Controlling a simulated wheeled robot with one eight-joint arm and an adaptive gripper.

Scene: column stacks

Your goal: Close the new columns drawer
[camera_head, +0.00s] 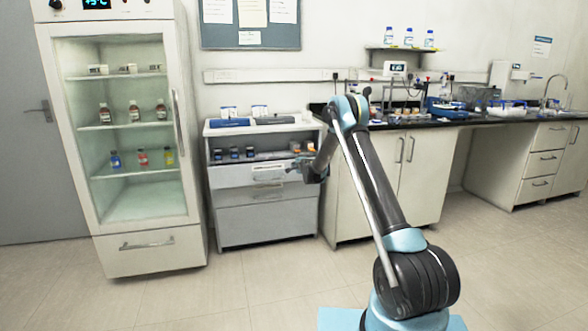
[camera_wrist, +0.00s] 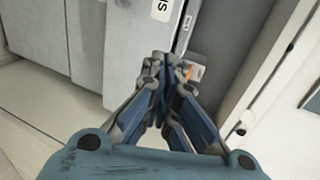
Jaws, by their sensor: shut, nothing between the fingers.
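A pale drawer cabinet (camera_head: 268,225) stands left of centre in the head view. Its upper drawer front (camera_head: 235,177) carries a label and handle (camera_head: 268,174) at the right; how far it stands out is hard to tell. My gripper (camera_head: 296,166) is at the right end of this front, close to it. In the wrist view the fingers of my gripper (camera_wrist: 158,62) are together with nothing between them, in front of a pale drawer front (camera_wrist: 130,40) with a partly visible label (camera_wrist: 163,9). Whether they touch it is unclear.
Small bottles (camera_head: 234,154) and orange-marked boxes (camera_head: 309,146) stand in the open space above the drawer. A glass-door fridge (camera_head: 150,241) is left of the cabinet, a bench (camera_head: 420,190) right. The floor in front (camera_head: 230,290) is clear.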

